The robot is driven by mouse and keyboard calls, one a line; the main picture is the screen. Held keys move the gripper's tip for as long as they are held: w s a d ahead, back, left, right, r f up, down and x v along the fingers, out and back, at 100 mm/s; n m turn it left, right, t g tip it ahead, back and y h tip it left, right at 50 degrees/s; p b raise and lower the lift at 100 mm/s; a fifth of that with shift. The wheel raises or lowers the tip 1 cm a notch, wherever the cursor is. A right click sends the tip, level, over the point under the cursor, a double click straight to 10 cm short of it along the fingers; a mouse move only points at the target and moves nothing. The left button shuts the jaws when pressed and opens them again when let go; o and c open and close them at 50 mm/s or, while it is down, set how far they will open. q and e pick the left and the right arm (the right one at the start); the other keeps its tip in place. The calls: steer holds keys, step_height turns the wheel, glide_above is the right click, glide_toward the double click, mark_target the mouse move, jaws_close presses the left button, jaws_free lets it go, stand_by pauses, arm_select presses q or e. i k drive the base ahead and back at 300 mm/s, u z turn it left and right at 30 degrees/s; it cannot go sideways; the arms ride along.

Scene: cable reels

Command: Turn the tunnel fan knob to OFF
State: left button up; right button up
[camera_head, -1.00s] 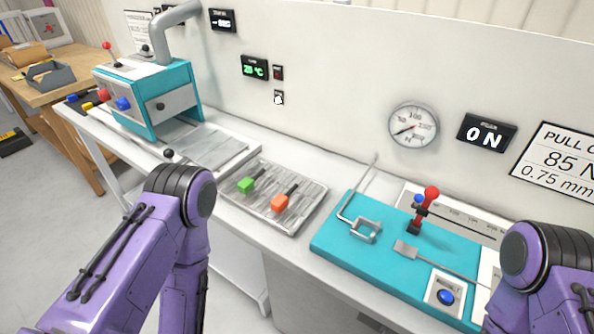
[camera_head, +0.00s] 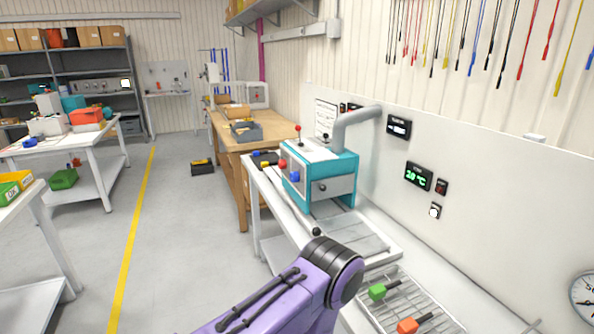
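The teal and grey machine (camera_head: 345,166) with a grey duct stands on the white bench, right of centre. It has a red-topped lever (camera_head: 298,128) on top, red and blue knobs (camera_head: 294,177) on its left face and a small dark knob (camera_head: 319,188) on its front. A white knob or switch (camera_head: 435,211) is on the wall panel below a green 20 °C display (camera_head: 418,177). I cannot tell which one is the fan knob, nor read any OFF mark. My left arm shows as a purple link at the bottom; neither gripper is in view.
A wire tray (camera_head: 391,314) with green and orange-handled tools lies on the bench. A wooden table (camera_head: 228,150) stands beyond the machine. White tables (camera_head: 95,157) stand at the left.

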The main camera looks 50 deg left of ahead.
mark_target(295, 177)
steer(key=k, duration=1)
steer(key=z, duration=0.95)
steer(key=i, duration=0.75)
steer(key=u, duration=2.5)
steer(key=i, duration=0.5)
